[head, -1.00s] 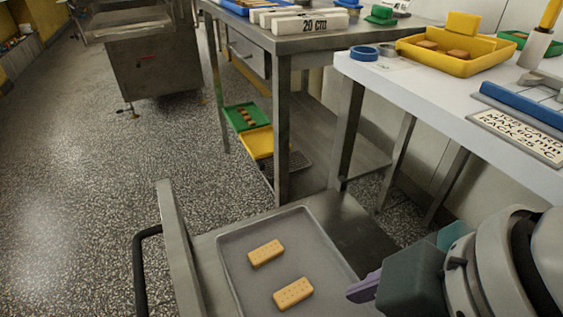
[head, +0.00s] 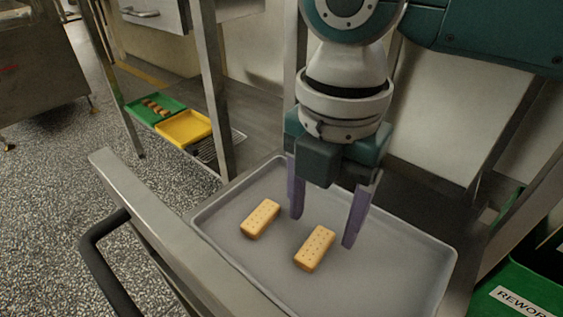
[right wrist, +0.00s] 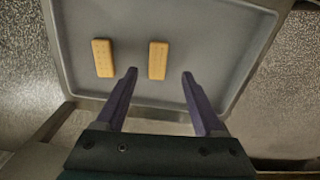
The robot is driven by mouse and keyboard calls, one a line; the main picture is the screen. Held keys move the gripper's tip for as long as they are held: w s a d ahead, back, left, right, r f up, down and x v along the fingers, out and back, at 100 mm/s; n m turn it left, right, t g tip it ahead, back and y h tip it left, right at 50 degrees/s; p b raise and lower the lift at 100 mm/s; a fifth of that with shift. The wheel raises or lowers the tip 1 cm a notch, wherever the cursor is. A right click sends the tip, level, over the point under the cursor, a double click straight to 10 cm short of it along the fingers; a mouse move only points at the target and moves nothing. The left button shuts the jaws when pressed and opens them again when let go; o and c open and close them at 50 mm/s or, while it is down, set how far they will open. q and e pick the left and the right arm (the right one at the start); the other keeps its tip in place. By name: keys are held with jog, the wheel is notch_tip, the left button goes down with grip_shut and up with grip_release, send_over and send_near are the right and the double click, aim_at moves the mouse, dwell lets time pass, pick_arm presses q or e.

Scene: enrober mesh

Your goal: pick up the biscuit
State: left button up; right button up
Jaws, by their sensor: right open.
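Two tan rectangular biscuits with rows of small holes lie flat and apart on a grey metal tray (head: 420,262). One biscuit (head: 261,219) is on the left in the head view, the other (head: 315,248) nearer the tray's middle. My right gripper (head: 322,230) is open and empty, pointing down over the tray with its purple fingers spread. In the right wrist view, the middle biscuit (right wrist: 158,60) lies in line with the gap between the fingertips (right wrist: 160,74), slightly beyond them. The left biscuit (right wrist: 103,58) lies outside that gap. My left gripper is not in view.
The tray's raised rim surrounds the biscuits. A metal rail with a black handle (head: 100,262) runs along the left. A green bin marked REWORK (head: 535,275) is at lower right. Green (head: 150,107) and yellow (head: 184,128) trays sit on a low shelf behind.

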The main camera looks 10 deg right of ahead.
aim_at(316, 244)
notch_tip(316, 244, down, 5)
jog(key=b, duration=0.2)
jog(key=shift+w+b, duration=0.15)
jog(key=shift+b, duration=0.2)
jog(key=shift+c, duration=0.2)
jog(key=shift+c, duration=0.7)
jog(key=c, duration=0.9)
